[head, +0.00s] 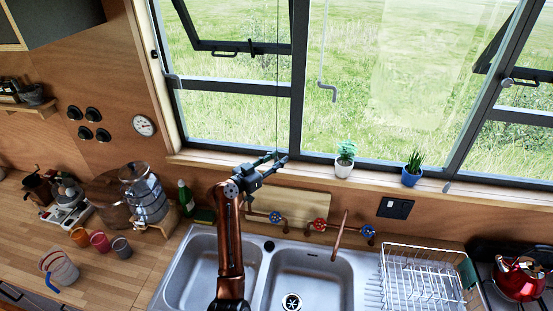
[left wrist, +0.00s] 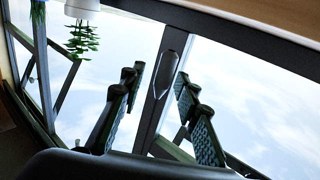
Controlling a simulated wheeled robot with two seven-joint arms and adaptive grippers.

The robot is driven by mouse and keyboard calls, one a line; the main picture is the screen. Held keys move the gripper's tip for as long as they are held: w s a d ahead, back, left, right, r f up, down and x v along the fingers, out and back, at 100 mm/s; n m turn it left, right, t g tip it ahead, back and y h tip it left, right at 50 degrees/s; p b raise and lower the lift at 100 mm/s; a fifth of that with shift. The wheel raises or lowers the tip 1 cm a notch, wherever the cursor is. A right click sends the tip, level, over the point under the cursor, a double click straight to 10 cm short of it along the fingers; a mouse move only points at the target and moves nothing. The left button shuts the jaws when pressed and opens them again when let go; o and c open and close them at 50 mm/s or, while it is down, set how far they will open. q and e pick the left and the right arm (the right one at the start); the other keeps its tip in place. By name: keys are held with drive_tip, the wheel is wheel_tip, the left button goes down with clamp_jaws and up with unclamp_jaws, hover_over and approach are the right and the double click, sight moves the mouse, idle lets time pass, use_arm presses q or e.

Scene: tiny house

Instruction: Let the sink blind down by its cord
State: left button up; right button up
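A thin dark cord (head: 277,80) hangs straight down in front of the window above the sink (head: 310,270). Its lower end meets my left gripper (head: 277,158), just above the window sill. In the left wrist view, a dark, long pull (left wrist: 171,72), apparently the cord's end, shows between the finger pads of the left gripper (left wrist: 160,85). The fingers are apart, with gaps on both sides of the pull. The blind itself is not visible. My right gripper is not in view.
A white-potted plant (head: 344,160) and a blue-potted plant (head: 412,170) stand on the sill, right of the gripper. A light hooked rod (head: 323,55) hangs nearby. Valve taps (head: 319,225) stand behind the sink. A dish rack (head: 425,275) is at right, a green bottle (head: 186,198) at left.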

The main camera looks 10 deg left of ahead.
use_arm(q)
drive_tip(key=shift+f, duration=0.1)
drive_tip(key=shift+c, duration=0.2)
clamp_jaws()
idle(0.4)
